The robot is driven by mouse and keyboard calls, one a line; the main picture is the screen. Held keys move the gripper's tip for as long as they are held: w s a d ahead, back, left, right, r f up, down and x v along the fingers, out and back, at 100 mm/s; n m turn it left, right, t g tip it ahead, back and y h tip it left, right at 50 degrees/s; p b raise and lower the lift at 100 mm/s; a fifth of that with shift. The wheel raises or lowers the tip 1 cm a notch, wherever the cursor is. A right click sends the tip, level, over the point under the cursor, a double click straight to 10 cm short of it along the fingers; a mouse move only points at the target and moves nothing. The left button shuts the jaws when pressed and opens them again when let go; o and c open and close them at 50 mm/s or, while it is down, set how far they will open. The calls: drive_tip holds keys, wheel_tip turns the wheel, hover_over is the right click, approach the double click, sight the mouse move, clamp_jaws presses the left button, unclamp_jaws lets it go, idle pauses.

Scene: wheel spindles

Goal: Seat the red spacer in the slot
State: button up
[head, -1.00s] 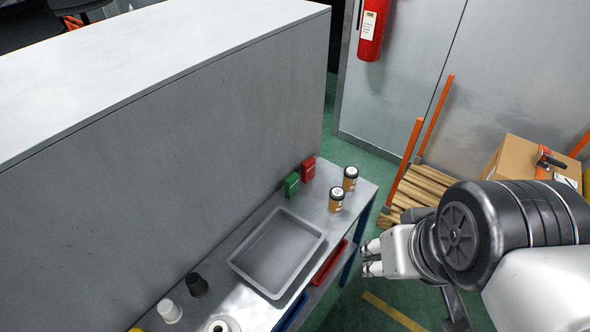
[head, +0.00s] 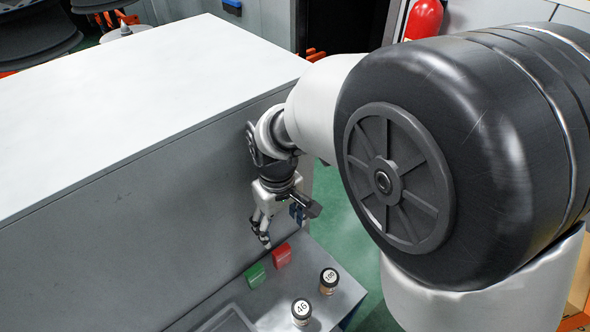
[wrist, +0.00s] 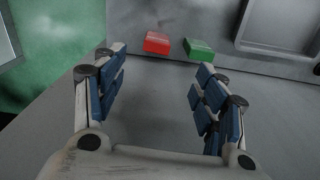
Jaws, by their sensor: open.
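A small red block (head: 282,255), the only red piece in view that could be the spacer, stands on the grey bench against the upright panel. It shows at the top of the wrist view (wrist: 157,42), beyond my fingertips and apart from them. My gripper (head: 262,238) hangs above and slightly left of the red block in the head view, close to the panel. In the wrist view my gripper (wrist: 160,64) is open, with nothing between its blue-padded fingers. I cannot make out the slot in either view.
A green block (head: 255,275) stands beside the red one. A grey tray (wrist: 241,36) lies past the green block. The tall panel (head: 150,240) bounds the bench behind; its white top is clear.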

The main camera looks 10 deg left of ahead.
sight(283, 251)
drive_tip(key=shift+w+f+b, duration=0.2)
drive_tip(key=shift+f+b, duration=1.1)
drive_tip(key=shift+f, duration=2.75)
drive_tip(key=shift+w+f+b, duration=0.15)
drive_tip(key=shift+f+b, duration=1.15)
drive_tip(key=shift+f, duration=2.7)
drive_tip(key=shift+r, duration=0.1)
drive_tip(key=c, duration=1.2)
